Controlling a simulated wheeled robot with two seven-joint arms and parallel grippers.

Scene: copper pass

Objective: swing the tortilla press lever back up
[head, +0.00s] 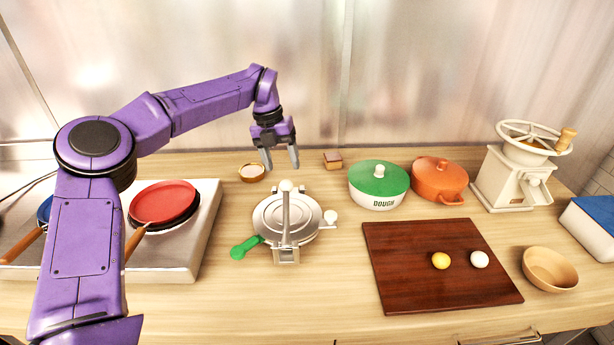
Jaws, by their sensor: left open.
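The tortilla press (270,217) stands on the counter left of the middle, its round silver plates closed together. A grey lever bar (286,226) with a pale round knob runs across the middle of the press in the picture; I cannot tell whether it lies flat or stands up. A green handle (245,247) sticks out at the front left, and a white knob (330,217) at the right. My left gripper (280,159) is open and empty, fingers pointing down, above and behind the press, apart from it. My right gripper is not in view.
A stove with a red pan (163,203) is at the left. A small bowl (252,172) sits close to my left gripper. A green-lidded dough pot (378,184), an orange pot (438,180), a grinder (512,178) and a dark board (400,262) fill the right.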

